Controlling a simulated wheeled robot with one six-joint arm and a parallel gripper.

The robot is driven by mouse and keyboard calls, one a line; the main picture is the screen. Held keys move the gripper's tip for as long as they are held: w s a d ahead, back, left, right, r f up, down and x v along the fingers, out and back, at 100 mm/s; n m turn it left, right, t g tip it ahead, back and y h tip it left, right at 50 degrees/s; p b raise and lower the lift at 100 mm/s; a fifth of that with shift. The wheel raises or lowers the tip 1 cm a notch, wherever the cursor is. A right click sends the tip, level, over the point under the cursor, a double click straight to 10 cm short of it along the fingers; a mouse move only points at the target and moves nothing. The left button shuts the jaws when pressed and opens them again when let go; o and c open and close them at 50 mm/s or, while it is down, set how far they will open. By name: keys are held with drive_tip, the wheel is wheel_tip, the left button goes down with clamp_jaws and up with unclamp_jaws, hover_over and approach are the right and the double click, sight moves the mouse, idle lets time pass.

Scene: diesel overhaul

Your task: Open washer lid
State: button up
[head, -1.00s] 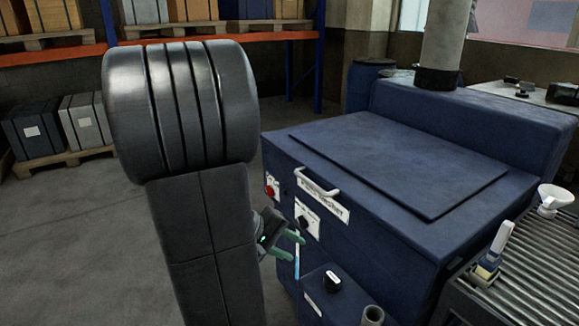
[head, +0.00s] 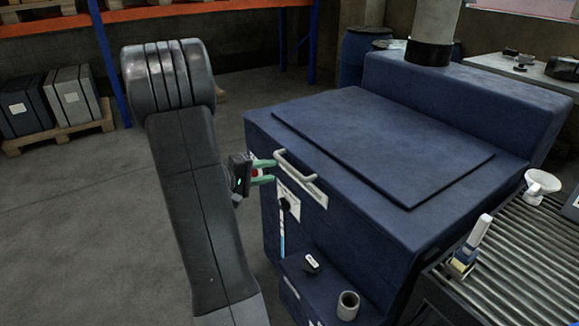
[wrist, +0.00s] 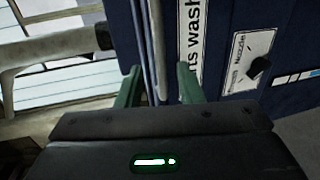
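The parts washer (head: 400,235) is a dark blue cabinet right of my arm. Its flat lid (head: 385,145) lies closed on top. A pale bar handle (head: 293,164) sits at the lid's front edge, above a white label. My gripper (head: 274,170) has two green fingers, spread apart, just left of the handle at about its height in the picture. In the wrist view, the fingers (wrist: 160,88) are apart, with the grey handle bar (wrist: 158,45) running up between them. Contact cannot be seen, and the gripper is not closed on the bar.
A control panel with a dark knob (head: 285,206) is on the washer's front. A lower blue box with a short pipe (head: 348,305) juts out below. A roller conveyor (head: 500,275) with a white funnel (head: 541,184) stands at right.

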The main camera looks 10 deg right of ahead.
sight(287, 168)
drive_tip(key=x, duration=0.7)
drive_tip(key=shift+w+d+p, duration=0.15)
drive_tip(key=shift+d+p, duration=0.2)
drive_tip(key=shift+p, duration=0.05)
drive_tip(key=shift+c, duration=0.2)
clamp_jaws()
